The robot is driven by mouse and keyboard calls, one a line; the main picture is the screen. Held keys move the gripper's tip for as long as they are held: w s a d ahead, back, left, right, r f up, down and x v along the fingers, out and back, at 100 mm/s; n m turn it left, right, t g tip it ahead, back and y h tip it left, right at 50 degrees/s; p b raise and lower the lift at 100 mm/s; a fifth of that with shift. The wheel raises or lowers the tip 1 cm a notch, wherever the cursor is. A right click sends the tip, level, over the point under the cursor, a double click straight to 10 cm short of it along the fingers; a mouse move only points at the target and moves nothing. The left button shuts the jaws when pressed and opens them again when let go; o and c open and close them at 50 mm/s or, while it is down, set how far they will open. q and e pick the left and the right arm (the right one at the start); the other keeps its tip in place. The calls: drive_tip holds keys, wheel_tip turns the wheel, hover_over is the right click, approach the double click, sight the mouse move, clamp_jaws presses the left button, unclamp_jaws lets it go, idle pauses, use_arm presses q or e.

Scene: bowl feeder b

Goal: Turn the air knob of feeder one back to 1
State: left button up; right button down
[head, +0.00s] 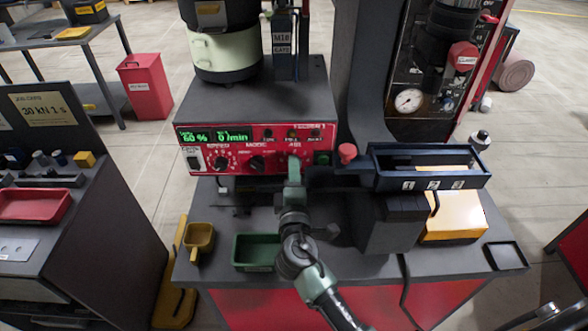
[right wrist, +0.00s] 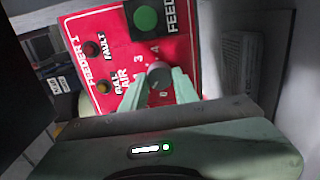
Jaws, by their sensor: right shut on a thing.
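The feeder one control panel (head: 240,168) is a red strip with a green display reading 60 % and 0 /min. My right gripper (head: 294,172) reaches up to its right part and covers the air knob in the head view. In the right wrist view, the grey air knob (right wrist: 158,72) sits beside the AIR label, with 3 and 4 above it and 0 below. The right gripper's green fingers (right wrist: 158,88) are shut on the knob, one on each side. Which number the knob points to is hard to tell. My left gripper is not in view.
A green FEED button (right wrist: 146,18) is close above the knob, with FAULT (right wrist: 92,48) and FULL (right wrist: 103,87) lamps to its left. A dark numbered rack (head: 430,180) stands right of the panel. A green tray (head: 256,252) and a yellow scoop (head: 199,238) lie below.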

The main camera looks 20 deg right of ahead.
idle(0.3)
drive_tip(key=c, duration=1.1)
unclamp_jaws()
drive_tip(key=b+v, duration=0.2)
drive_tip(key=v, duration=0.6)
